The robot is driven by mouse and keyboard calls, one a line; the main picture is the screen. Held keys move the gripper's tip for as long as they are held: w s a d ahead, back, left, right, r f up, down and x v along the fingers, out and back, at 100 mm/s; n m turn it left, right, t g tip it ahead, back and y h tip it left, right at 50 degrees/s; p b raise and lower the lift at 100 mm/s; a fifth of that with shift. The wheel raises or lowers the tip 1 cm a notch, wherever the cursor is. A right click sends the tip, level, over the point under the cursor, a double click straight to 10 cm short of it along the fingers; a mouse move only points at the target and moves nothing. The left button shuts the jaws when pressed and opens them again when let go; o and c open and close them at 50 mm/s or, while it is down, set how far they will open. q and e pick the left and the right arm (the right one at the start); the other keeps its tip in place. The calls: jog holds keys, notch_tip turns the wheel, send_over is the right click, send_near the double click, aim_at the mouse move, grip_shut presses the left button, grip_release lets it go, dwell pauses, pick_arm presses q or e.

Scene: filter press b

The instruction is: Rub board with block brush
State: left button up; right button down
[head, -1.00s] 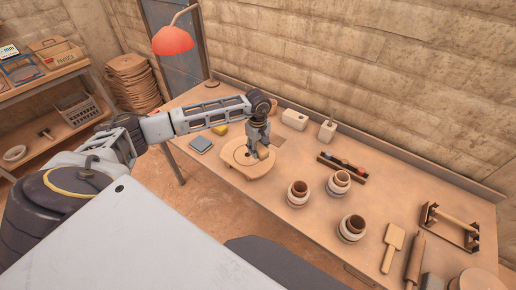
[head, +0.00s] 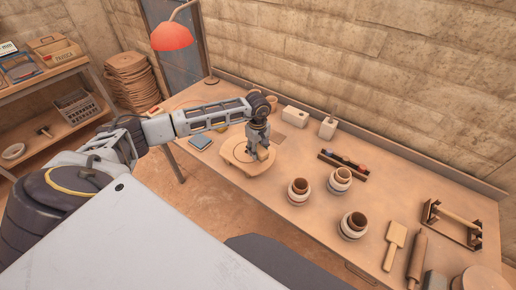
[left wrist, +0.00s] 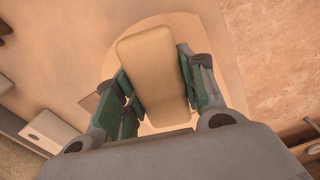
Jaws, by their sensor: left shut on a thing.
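The round wooden board (head: 240,160) lies on the table in the head view, and its pale rim also shows in the left wrist view (left wrist: 185,22). My left gripper (head: 261,154) is over the right part of the board, pointing down. In the left wrist view its fingers (left wrist: 163,90) are shut on a tan block, the block brush (left wrist: 150,65), gripped by its two sides. The brush's underside is hidden, so I cannot tell if it touches the board. My right gripper is not in view.
Several nested pots (head: 298,191) stand right of the board. A grey-blue pad (head: 200,141) lies at its left. White blocks (head: 294,116) stand behind, near a dark rack (head: 343,166). A wooden paddle (head: 394,245) and rolling pin (head: 417,257) lie at the right.

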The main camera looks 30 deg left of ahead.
aim_at(258, 162)
pick_arm(q)
jog(key=shift+f+b, duration=0.65)
jog(key=shift+f, duration=0.85)
jog(key=shift+f+b, duration=0.8)
jog(key=shift+f, duration=0.15)
dwell(0.5)
jog(key=shift+a, duration=0.15)
jog(key=shift+w+a+r+b, duration=0.15)
jog(key=shift+a+b, duration=0.5)
jog(key=shift+a, duration=1.2)
jog(key=shift+f+b, duration=0.25)
jog(key=shift+b, duration=0.05)
